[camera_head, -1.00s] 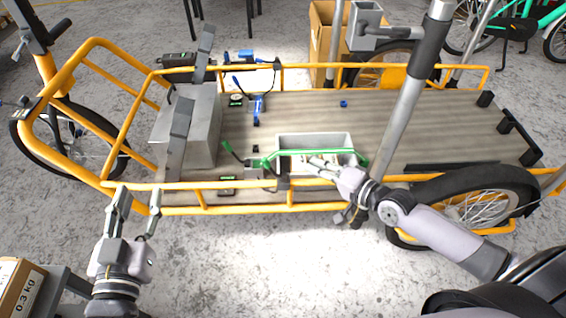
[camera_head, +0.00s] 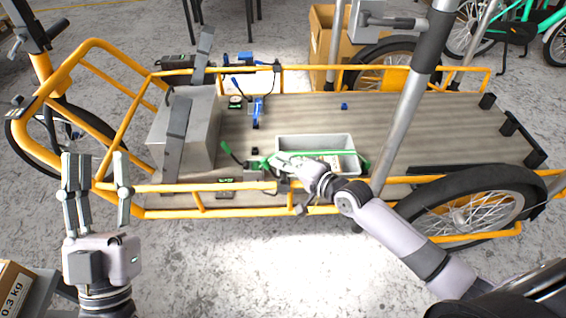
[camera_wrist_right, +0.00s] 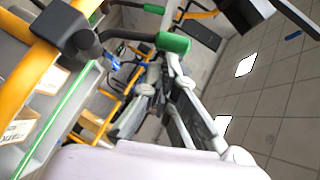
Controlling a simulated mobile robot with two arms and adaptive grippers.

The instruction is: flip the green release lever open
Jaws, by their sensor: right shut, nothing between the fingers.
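A slim green lever part (camera_head: 262,163) shows on a dark clamp by the near orange rail, at the left end of a grey tray. In the right wrist view a green grip (camera_wrist_right: 173,43) sits on a dark bar, close to my fingertips. My right gripper (camera_head: 276,162) is shut and empty, its tips at the green part; whether they touch it I cannot tell. It also shows in the right wrist view (camera_wrist_right: 170,78). My left gripper (camera_head: 96,160) is open and empty, fingers upward, left of the cargo bed's near corner.
The grey tray (camera_head: 315,138) on the wooden bed (camera_head: 420,130) has a green strip along its near side. A grey block (camera_head: 190,130) stands at the left. The orange rail (camera_head: 240,187) and a silver post (camera_head: 405,120) border my right arm. The right of the bed is mostly clear.

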